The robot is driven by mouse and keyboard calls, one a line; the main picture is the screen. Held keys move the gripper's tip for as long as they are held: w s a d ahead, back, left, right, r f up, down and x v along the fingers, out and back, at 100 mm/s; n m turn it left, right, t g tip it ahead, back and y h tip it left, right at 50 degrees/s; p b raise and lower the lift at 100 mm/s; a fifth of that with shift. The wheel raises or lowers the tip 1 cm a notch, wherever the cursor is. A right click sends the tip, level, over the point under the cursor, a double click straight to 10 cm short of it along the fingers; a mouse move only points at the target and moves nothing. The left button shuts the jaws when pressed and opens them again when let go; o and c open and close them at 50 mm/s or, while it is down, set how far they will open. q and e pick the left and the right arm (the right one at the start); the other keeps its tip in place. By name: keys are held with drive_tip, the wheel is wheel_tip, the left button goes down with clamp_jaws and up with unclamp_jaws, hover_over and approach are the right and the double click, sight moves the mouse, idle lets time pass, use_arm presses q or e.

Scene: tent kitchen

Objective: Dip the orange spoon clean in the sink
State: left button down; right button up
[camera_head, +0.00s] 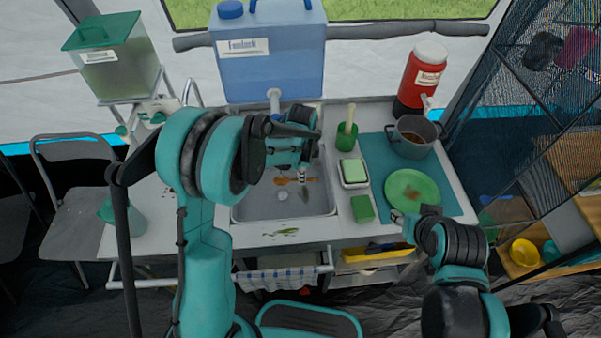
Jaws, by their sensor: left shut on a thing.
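The orange spoon (282,181) lies roughly level in the picture, over the metal sink (252,203). My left gripper (302,179) points down over the sink and is shut on the spoon, with its fingers across the handle. I cannot tell whether the spoon touches the sink bottom or any water. My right gripper (399,216) is low at the right, by the near edge of the green plate (412,187). Its fingers are too small and partly hidden to tell open from shut.
A blue water tank (270,62) with a tap stands behind the sink. A pot (412,137) and red dispenser (422,77) stand farther right.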

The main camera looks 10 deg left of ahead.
use_arm(q)
wheel_tip(320, 180, down, 4)
drive_tip(key=shift+w+f+b, duration=0.1)
drive_tip(key=shift+b, duration=1.05)
drive_tip(key=shift+w+f+b, duration=0.2)
drive_tip(key=shift+f+b, duration=0.25)
drive_tip(key=shift+f, duration=0.4)
drive_tip(key=shift+s, duration=0.1)
idle(0.6)
drive_tip(key=shift+s+r+p, duration=0.1)
drive_tip(key=shift+r+p, duration=1.15)
drive_tip(key=shift+r, duration=0.7)
wheel_tip(320, 180, up, 4)
drive_tip(key=p, duration=0.3)
drive_tip(key=shift+r, duration=0.15)
drive_tip(key=shift+w+r+p, duration=0.2)
drive_tip(key=shift+r+p, duration=0.45)
drive_tip(key=shift+r, duration=0.3)
drive_tip(key=shift+s+r, duration=0.1)
drive_tip(key=shift+r, duration=0.35)
